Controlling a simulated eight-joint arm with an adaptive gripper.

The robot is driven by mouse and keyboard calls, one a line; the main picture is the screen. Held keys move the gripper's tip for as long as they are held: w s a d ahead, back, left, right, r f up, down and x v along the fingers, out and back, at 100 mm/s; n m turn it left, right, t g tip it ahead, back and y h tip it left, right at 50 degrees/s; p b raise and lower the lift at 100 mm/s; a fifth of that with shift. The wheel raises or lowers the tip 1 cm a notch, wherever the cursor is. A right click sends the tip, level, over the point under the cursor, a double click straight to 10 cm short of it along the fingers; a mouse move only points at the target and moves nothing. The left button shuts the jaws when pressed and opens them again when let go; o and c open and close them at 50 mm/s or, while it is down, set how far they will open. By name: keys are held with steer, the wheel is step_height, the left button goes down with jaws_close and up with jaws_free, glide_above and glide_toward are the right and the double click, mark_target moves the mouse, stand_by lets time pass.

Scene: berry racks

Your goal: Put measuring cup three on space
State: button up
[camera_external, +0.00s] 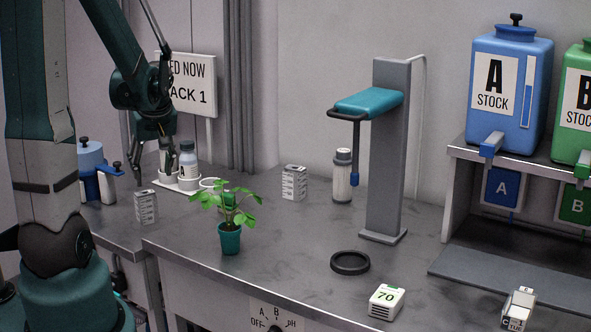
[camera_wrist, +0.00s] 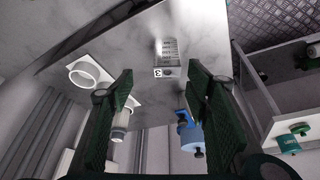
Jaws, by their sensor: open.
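Measuring cup three (camera_wrist: 168,58), a pale box-like piece with dark scale marks and a "3" on its end, lies ahead between my fingers in the wrist view, apart from them. What looks like the same cup (camera_external: 146,206) stands upright on the left counter in the external view. My gripper (camera_external: 152,176) is open and empty above and near it; its two green fingers also show in the wrist view (camera_wrist: 160,82). A white rack (camera_external: 205,190) has an empty ring at its right end and bottles in it. I cannot tell which spot is named space.
A similar marked cup (camera_external: 293,183) stands farther back. A potted plant (camera_external: 230,240) is at the front edge. A blue container (camera_external: 92,172) stands left. A black ring (camera_external: 350,262) and a "70" box (camera_external: 386,302) lie on the counter. A grey post stand (camera_external: 388,150) rises mid-counter.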

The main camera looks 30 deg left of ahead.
steer(key=s+d+r+m+t+h, duration=0.1)
steer(key=s+d+r+m, duration=0.2)
steer(key=d, duration=0.6)
steer(key=s+d+r+m+t+h, duration=0.1)
steer(key=d+r+m, duration=0.4)
steer(key=d, duration=0.5)
steer(key=s+d+r+m+t+h, duration=0.2)
steer(key=s+d+r, duration=0.4)
steer(key=d, duration=0.4)
steer(key=r+m+t, duration=0.1)
steer(key=m, duration=0.1)
steer(key=shift+r+m, duration=0.15)
steer(key=shift+m, duration=0.15)
